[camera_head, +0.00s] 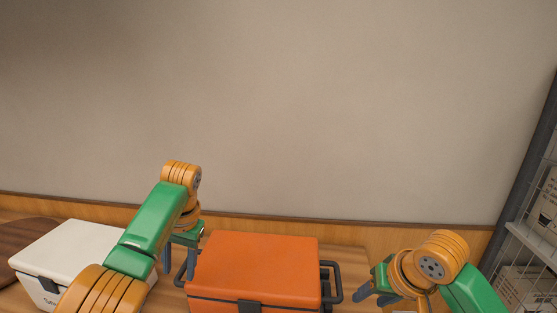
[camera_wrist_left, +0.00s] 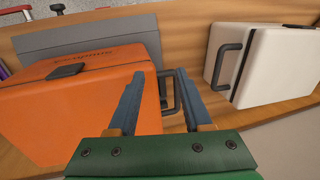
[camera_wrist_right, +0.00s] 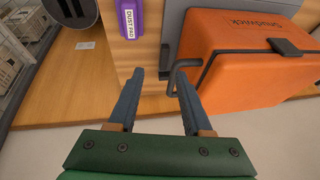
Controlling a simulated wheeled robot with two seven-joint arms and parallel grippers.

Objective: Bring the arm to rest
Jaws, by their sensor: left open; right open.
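My left gripper (camera_head: 182,256) is open at the left side of the orange cooler (camera_head: 255,268). In the left wrist view, the cooler's black side handle (camera_wrist_left: 177,95) shows between the spread fingers (camera_wrist_left: 157,95); whether it lies within their reach I cannot tell. My right gripper (camera_head: 376,286) is open to the right of the cooler. In the right wrist view its fingers (camera_wrist_right: 157,95) are apart with nothing held between them. The cooler's other handle (camera_wrist_right: 176,75) shows by the right fingertip. The cooler stands closed on the wooden surface.
A white cooler (camera_head: 75,252) stands at the left, partly hidden behind my left arm. A plain wall (camera_head: 300,120) rises behind. A wire shelf rack (camera_head: 530,240) stands at the right edge. A purple labelled item (camera_wrist_right: 130,18) and a grey panel show in the right wrist view.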

